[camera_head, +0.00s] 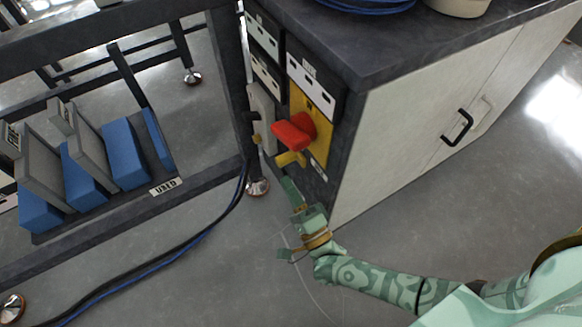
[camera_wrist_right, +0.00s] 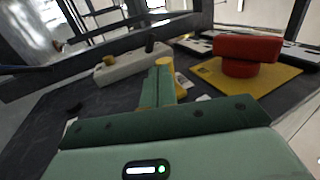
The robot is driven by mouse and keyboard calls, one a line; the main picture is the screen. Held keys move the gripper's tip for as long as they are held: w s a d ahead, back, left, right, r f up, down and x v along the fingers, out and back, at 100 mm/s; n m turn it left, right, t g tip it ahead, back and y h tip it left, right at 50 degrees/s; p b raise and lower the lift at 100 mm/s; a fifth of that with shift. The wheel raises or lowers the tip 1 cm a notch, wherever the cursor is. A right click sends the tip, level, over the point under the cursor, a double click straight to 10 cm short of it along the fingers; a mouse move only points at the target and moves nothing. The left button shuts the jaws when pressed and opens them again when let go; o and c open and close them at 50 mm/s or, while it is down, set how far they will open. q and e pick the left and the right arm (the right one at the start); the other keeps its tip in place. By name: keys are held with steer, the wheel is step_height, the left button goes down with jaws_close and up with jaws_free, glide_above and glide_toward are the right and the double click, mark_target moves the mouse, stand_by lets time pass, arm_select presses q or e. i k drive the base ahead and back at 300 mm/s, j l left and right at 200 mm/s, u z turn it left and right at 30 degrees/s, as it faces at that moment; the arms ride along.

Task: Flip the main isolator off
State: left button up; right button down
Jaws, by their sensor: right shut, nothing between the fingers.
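The main isolator is a red rotary handle (camera_head: 293,132) on a yellow plate (camera_head: 322,121), on the dark end face of the cabinet. In the right wrist view the red handle (camera_wrist_right: 246,47) stands at the upper right on its yellow plate (camera_wrist_right: 270,82). Its on or off marking cannot be read. My right gripper (camera_head: 289,186) is below the handle, apart from it, with its fingers pointing up along the panel. In the right wrist view its fingers (camera_wrist_right: 160,78) are together and empty, left of the handle. My left gripper is not in view.
A short yellow peg (camera_head: 290,158) juts out just below the handle, close to my right fingertips. A pale box (camera_head: 262,115) is left of the isolator. A dark rack (camera_head: 105,205) with blue blocks stands left. Cables (camera_head: 205,232) cross the floor. The cabinet top overhangs.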

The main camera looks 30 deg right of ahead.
mark_target(297, 133)
steer(key=k, duration=1)
